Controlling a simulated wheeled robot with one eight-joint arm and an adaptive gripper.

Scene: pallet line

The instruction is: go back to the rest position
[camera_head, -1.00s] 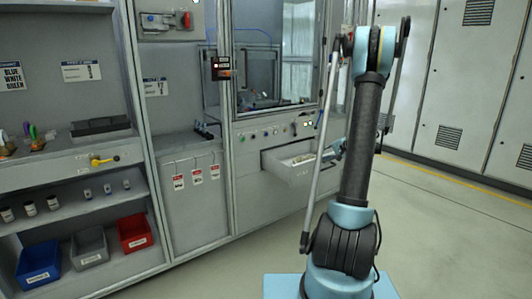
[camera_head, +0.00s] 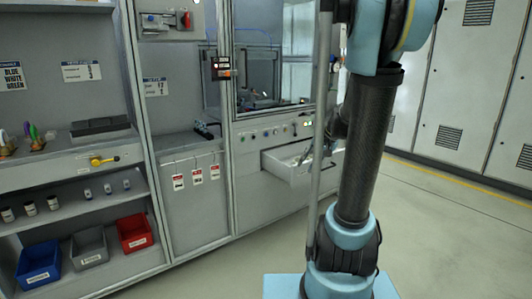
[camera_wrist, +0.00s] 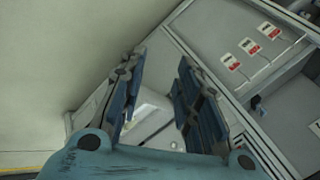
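My gripper (camera_wrist: 162,62) shows in the wrist view with its two blue fingers spread apart and nothing between them. Behind the fingers, the white open drawer (camera_wrist: 150,122) is partly hidden by them and by the gripper body. In the head view my arm stands on the right, with its upper joint cut off by the top edge. The gripper is mostly hidden behind the arm there, close to the right end of the open drawer (camera_head: 286,172).
A shelf unit on the left holds a blue bin (camera_head: 39,264), a grey bin (camera_head: 89,247) and a red bin (camera_head: 134,232). Red-and-white tags (camera_head: 197,177) hang on the cabinet. Grey lockers (camera_head: 465,90) stand at the back right. The floor (camera_head: 450,235) on the right is clear.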

